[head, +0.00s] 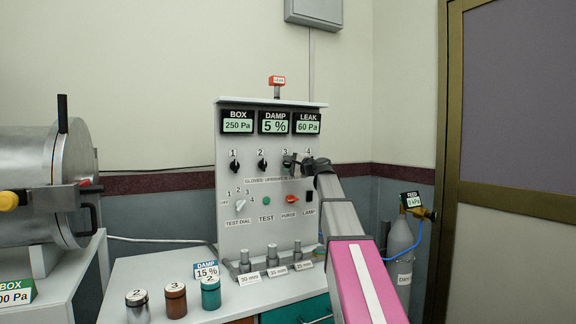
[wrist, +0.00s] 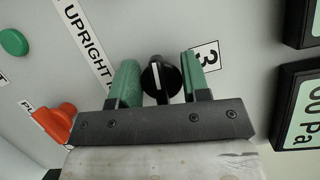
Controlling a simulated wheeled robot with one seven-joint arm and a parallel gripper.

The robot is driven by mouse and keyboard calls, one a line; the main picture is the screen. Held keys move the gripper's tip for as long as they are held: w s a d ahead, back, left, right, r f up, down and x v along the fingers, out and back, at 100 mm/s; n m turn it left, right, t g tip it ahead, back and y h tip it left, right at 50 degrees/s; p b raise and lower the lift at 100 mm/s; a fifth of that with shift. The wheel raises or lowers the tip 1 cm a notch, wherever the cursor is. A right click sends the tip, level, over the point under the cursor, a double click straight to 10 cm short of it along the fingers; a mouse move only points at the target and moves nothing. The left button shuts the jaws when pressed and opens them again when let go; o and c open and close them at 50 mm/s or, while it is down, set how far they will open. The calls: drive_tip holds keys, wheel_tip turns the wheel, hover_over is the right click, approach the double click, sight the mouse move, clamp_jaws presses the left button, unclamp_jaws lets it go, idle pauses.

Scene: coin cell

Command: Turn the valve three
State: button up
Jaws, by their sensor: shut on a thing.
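Valve three is a black round knob (wrist: 155,88) with a white pointer line, next to a label "3" (wrist: 207,57) in the wrist view. My gripper (wrist: 158,70) has its green fingers on either side of the knob and is shut on it. The pointer line runs roughly across the panel, not toward the label. In the head view my gripper (head: 291,162) is at the upright panel (head: 260,215) and mostly hides the knob. Valves one (head: 234,166) and two (head: 262,164) sit to its left. Valve four is hidden by my arm.
Displays above read box 250 Pa (head: 238,122), damp 5 % (head: 275,122) and leak 60 Pa (head: 307,122). A red knob (wrist: 55,122), a green button (wrist: 13,42) and a test dial (head: 241,205) are below the valves. Labelled jars (head: 174,302) stand on the bench.

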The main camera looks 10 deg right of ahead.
drive_tip(key=shift+n+g, duration=0.3)
drive_tip(key=shift+n, duration=0.5)
drive_tip(key=shift+f, duration=0.1)
drive_tip(key=o, duration=0.9)
